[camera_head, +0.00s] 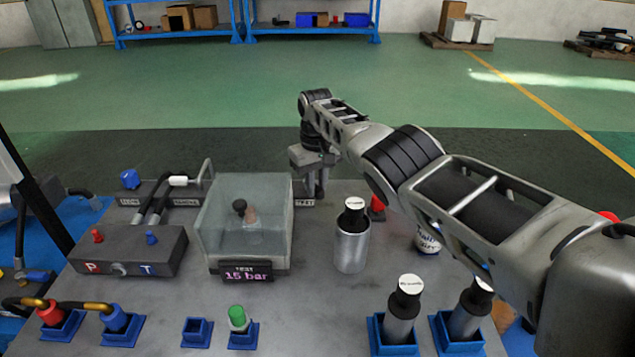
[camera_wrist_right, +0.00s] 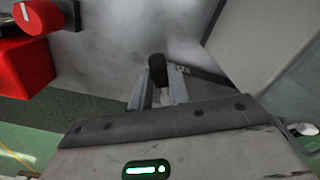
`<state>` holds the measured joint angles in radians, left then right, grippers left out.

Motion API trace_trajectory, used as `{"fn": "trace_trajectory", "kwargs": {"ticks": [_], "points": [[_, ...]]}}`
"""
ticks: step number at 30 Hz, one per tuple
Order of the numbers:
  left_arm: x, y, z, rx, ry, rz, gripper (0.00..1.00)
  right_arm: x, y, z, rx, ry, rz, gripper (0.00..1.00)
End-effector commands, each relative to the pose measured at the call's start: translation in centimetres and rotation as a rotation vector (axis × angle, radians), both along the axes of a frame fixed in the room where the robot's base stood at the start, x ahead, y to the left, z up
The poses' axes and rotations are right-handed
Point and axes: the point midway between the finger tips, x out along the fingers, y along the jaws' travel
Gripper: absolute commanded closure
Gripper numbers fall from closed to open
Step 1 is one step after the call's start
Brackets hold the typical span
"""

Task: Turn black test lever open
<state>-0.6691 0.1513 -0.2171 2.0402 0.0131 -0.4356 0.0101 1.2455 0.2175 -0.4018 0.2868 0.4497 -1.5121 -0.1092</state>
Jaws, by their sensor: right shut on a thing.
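The black test lever (camera_wrist_right: 157,68) shows in the right wrist view as a dark rounded grip. My right gripper (camera_wrist_right: 157,95) is shut on it, one grey finger on each side. In the head view my right gripper (camera_head: 318,190) points down at the back of the grey bench, just right of the clear box, and hides the lever there. How far the lever is turned cannot be told. A display (camera_head: 246,272) on the front of the box reads 15 bar. My left gripper is not seen.
The clear test box (camera_head: 220,240) stands left of my right gripper. A silver cylinder (camera_head: 351,250) with a black top stands in front of the arm. A block with P and T ports (camera_head: 128,262) is at the left. A red block (camera_wrist_right: 27,65) shows in the wrist view.

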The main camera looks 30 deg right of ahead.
Motion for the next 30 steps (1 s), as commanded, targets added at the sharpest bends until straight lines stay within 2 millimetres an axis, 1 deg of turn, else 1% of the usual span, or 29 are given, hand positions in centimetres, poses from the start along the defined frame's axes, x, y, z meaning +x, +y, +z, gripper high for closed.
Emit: {"fn": "trace_trajectory", "kwargs": {"ticks": [5,6,8,16,20,23,24,26,30], "points": [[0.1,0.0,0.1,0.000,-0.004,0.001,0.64,0.1,0.0,0.2,-0.001,-0.004,0.001,1.00],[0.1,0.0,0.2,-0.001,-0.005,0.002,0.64,0.1,0.0,0.2,-0.001,-0.005,0.001,0.77],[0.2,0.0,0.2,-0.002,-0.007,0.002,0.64,0.1,0.0,0.2,-0.001,-0.005,0.001,0.60],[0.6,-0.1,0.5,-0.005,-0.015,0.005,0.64,0.1,0.0,0.1,0.000,-0.003,0.002,0.60],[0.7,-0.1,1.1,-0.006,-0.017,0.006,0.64,0.1,0.0,1.0,0.000,-0.005,0.003,0.60],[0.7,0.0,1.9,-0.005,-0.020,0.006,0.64,0.1,0.0,2.7,0.000,-0.006,0.003,0.60],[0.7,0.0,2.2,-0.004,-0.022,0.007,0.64,0.1,0.0,3.6,-0.001,-0.007,0.002,0.60],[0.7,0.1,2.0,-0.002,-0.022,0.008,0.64,0.2,0.0,4.7,0.000,-0.008,0.002,0.60],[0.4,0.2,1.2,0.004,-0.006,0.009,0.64,0.2,0.0,8.0,0.000,-0.008,0.002,0.60]]}}
